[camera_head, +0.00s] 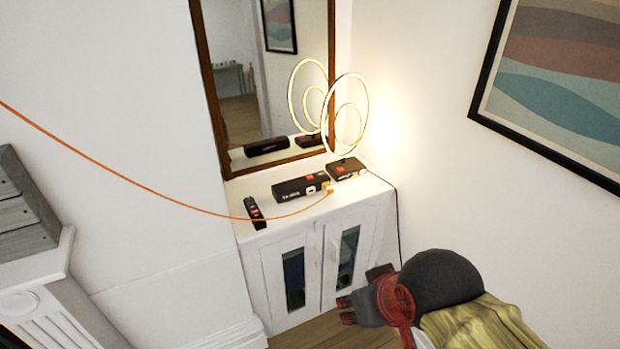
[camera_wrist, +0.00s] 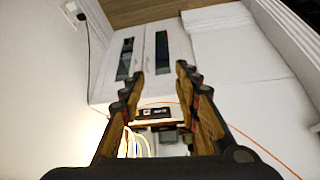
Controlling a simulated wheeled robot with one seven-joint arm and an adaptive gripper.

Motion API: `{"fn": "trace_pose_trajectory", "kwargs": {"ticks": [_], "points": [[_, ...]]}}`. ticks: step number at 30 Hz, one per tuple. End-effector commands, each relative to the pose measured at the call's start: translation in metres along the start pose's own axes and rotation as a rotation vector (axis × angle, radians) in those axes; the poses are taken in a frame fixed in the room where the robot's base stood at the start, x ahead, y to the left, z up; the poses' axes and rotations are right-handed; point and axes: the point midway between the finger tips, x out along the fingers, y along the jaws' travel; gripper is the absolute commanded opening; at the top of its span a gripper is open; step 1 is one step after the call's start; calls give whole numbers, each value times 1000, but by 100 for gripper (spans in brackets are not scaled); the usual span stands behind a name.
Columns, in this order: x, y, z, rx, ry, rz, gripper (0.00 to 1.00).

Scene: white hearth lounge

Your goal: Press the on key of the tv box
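A long black box (camera_head: 300,187) with a red mark and pale lettering lies on the white cabinet top in the head view. A smaller black box (camera_head: 345,169) with a red mark sits to its right at the lamp's foot. I cannot tell which is the tv box, and no on key can be made out. My gripper (camera_head: 358,294) is in front of the cabinet, low and to the right, apart from both boxes. In the wrist view my gripper (camera_wrist: 161,72) has its fingers spread with nothing held; a dark box (camera_wrist: 154,113) shows between them.
A dark remote-like device (camera_head: 255,212) lies at the cabinet top's left. A lit ring lamp (camera_head: 366,112) stands at the right back, before a framed mirror (camera_head: 212,92). An orange cable (camera_head: 150,187) runs to the long box's right end. The cabinet (camera_head: 262,252) has two glazed doors.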

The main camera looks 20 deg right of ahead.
Motion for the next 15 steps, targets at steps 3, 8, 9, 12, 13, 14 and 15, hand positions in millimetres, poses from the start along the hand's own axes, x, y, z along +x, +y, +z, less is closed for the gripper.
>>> {"fn": "trace_pose_trajectory", "kwargs": {"ticks": [3, 8, 9, 12, 13, 14, 15], "points": [[0, 0, 0, 0, 0, 0, 24], [0, 0, 0, 0, 0, 0, 14], [0, 0, 0, 0, 0, 0, 12], [0, 0, 0, 0, 0, 0, 6], [0, 0, 0, 0, 0, 0, 5], [0, 0, 0, 0, 0, 0, 3], [0, 0, 0, 0, 0, 0, 1]]}}
